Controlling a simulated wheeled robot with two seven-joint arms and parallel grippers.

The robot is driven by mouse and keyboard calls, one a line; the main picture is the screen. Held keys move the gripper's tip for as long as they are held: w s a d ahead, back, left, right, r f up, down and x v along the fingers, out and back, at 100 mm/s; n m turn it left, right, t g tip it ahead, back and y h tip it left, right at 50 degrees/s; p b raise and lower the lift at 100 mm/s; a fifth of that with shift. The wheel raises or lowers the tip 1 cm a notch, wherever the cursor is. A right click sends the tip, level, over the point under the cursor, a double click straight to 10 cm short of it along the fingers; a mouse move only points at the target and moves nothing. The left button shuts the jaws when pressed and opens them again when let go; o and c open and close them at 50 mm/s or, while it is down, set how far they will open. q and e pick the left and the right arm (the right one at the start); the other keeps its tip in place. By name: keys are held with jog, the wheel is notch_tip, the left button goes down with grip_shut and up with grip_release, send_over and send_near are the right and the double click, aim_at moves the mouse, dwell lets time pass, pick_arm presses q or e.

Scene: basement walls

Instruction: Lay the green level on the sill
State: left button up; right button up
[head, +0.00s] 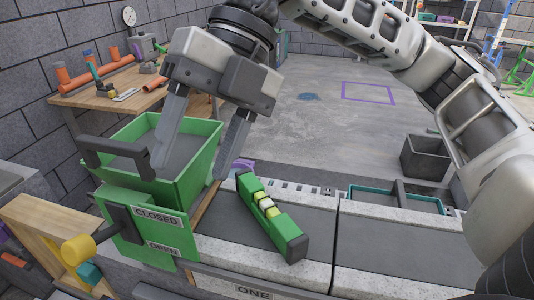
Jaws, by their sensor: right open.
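The green level (288,232), with yellow-green vials in its middle, lies aslant on a dark grey panel of the pale concrete sill (315,270). Its far end is close to my right gripper's nearer finger, and its near end reaches toward the sill's front. My right gripper (190,172) is open, with nothing visible between its fingers. It hangs left of the level, in front of the green bin. I cannot tell whether a finger touches the bin. My left gripper is not in view.
A green bin (198,160) with a black handle stands left of the level. A green plate (150,232) marked CLOSED and OPEN has a yellow-knobbed lever. A teal-edged tray (368,197) sits behind the sill, and a grey crate (425,157) stands beyond. The right-hand sill panel is clear.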

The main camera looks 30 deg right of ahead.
jog(key=w+d+f+t+h, duration=0.1)
jog(key=d+f+h, duration=0.15)
jog(key=d, duration=0.25)
jog(key=w+d+f+t+h, duration=0.1)
jog(key=w+d+h, duration=0.1)
jog(key=d+h, duration=0.25)
send_near(272, 208)
jog(key=shift+m, duration=0.4)
jog(key=f, duration=0.5)
jog(key=shift+a+f, duration=0.1)
jog(key=shift+a, duration=0.25)
jog(key=shift+d+f+p, duration=0.2)
jog(key=shift+f+p, duration=0.15)
jog(key=shift+f, duration=1.1)
jog(key=shift+d+f+p, duration=0.2)
jog(key=shift+f+p, duration=0.15)
jog(key=shift+f, duration=1.1)
grip_shut()
